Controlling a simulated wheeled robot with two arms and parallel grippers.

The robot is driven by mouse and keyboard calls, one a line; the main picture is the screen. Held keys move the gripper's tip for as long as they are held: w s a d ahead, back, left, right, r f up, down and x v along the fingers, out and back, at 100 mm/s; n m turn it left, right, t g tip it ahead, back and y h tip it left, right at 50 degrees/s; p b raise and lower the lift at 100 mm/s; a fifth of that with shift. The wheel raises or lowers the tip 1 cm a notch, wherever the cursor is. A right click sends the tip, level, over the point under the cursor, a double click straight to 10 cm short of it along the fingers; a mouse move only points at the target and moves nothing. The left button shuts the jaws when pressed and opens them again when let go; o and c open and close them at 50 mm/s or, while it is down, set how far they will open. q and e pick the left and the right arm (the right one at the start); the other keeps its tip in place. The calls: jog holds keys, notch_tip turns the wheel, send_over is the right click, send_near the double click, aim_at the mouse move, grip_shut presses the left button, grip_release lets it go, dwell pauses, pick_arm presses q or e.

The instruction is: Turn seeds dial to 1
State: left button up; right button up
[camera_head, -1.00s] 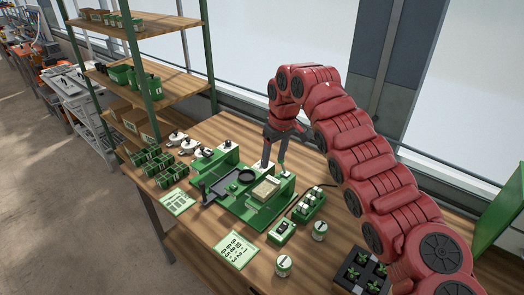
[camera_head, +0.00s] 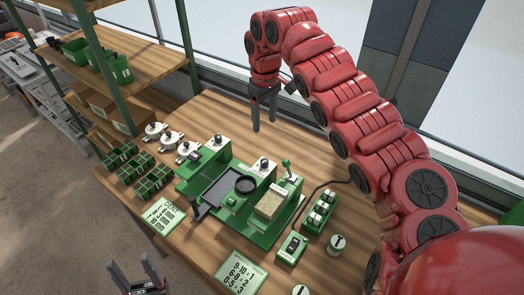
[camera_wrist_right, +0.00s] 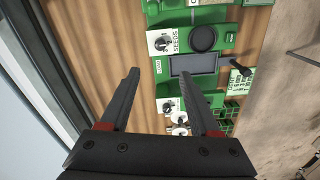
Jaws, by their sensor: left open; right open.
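The seeder (camera_head: 215,230) is a green machine on the wooden table. Its seeds dial (camera_head: 263,166) is a dark knob on a white plate behind the round black cup. In the right wrist view the seeds dial (camera_wrist_right: 163,43) shows beside the word SEEDS; the number it points at is too small to read. My right gripper (camera_head: 264,128) is open and empty, pointing down above and behind the dial, apart from it. Its fingers (camera_wrist_right: 159,72) also frame the right wrist view. My left gripper (camera_head: 130,264) is open and empty at the lower left, in front of the table.
A second dial (camera_head: 217,141) sits on the seeder's left. A lever with a green knob (camera_head: 286,163) stands right of the seeds dial. A switch box (camera_head: 291,248), number card (camera_head: 241,272) and green pots (camera_head: 154,182) lie around. The shelf (camera_head: 130,30) stands at the left.

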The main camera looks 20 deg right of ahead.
aim_at(264, 160)
notch_tip(264, 160, down, 15)
jog(key=p, duration=0.5)
jog(key=shift+s, duration=0.15)
jog(key=shift+f, duration=0.6)
grip_shut()
